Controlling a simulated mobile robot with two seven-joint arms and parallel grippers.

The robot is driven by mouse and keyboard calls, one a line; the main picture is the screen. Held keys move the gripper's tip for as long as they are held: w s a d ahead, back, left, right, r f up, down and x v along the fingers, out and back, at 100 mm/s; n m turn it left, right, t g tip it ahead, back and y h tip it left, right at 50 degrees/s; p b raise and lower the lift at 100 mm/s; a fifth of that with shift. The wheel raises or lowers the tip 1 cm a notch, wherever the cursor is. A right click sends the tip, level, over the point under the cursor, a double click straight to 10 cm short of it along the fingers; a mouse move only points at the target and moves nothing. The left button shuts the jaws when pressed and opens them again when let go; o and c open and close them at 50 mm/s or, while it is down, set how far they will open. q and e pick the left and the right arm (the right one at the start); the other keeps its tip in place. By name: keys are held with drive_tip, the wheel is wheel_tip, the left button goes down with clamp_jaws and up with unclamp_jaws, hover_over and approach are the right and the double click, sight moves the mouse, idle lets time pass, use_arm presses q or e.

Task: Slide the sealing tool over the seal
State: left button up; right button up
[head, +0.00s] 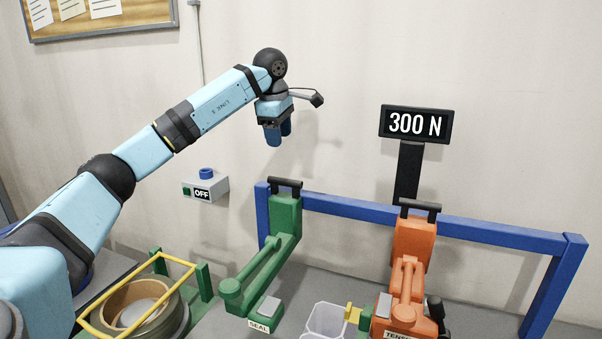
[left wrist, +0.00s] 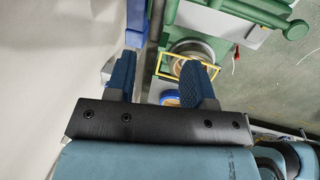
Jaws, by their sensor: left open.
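The green sealing tool (head: 284,222), labelled SEAL, stands at the middle of the bench with its black handle (head: 285,184) up at the blue rail. In the left wrist view its green body (left wrist: 225,22) appears at the top right. My left gripper (head: 277,138) is open and empty, pointing down in front of the wall. It is above and slightly left of the tool's handle, well apart from it. Its two blue fingers (left wrist: 158,80) show with a gap between them. I cannot make out the seal in either view. My right gripper is not in view.
An orange tensioning tool (head: 413,245) stands right of the green one, with a clear bin (head: 326,318) between them. A blue rail (head: 480,231) runs behind. A strap reel (head: 152,306) with a yellow frame is lower left. A 300 N display (head: 416,124) and OFF box (head: 205,187) are behind.

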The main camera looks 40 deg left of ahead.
use_arm(q)
approach(285, 179)
drive_tip(key=f, duration=0.3)
drive_tip(key=w+f, duration=0.1)
drive_tip(key=f, duration=0.2)
drive_tip(key=w+f, duration=0.1)
drive_tip(key=f, duration=0.2)
drive_tip(key=shift+a+f+p, duration=0.2)
drive_tip(key=shift+a+p, duration=0.1)
drive_tip(key=shift+p, duration=0.05)
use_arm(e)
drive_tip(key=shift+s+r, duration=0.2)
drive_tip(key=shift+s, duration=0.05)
use_arm(q)
drive_tip(key=shift+s, duration=0.1)
clamp_jaws()
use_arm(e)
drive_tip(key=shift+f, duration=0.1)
